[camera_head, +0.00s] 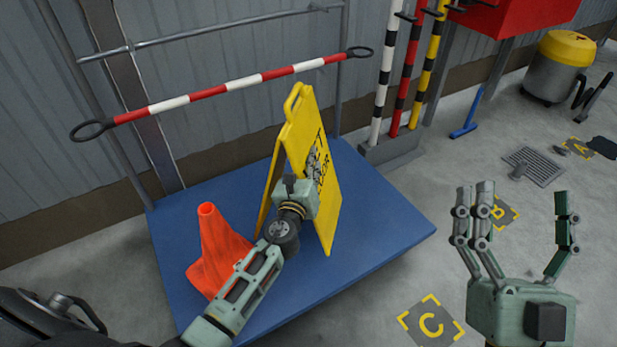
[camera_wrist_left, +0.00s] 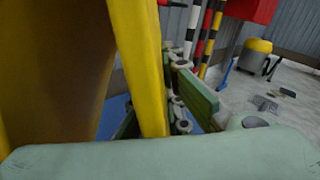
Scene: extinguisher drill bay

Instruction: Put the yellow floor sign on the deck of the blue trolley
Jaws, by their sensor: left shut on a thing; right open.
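The yellow floor sign (camera_head: 316,170) stands upright like a tent over the blue trolley's deck (camera_head: 375,230). Its lower edges look to be on or just above the deck; I cannot tell if they touch. My left gripper (camera_head: 311,172) is shut on a panel of the sign; the arm hides part of it. In the left wrist view the fingers (camera_wrist_left: 180,105) close around the sign's yellow edge (camera_wrist_left: 140,65). My right gripper (camera_head: 518,235) is open and empty over the floor, to the right of the trolley.
An orange cone (camera_head: 214,250) stands on the deck's left part. A red and white bar (camera_head: 222,94) with black end loops spans the back, near the trolley's rail (camera_head: 215,35). Striped posts (camera_head: 407,75) stand behind right. The deck's right part is clear.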

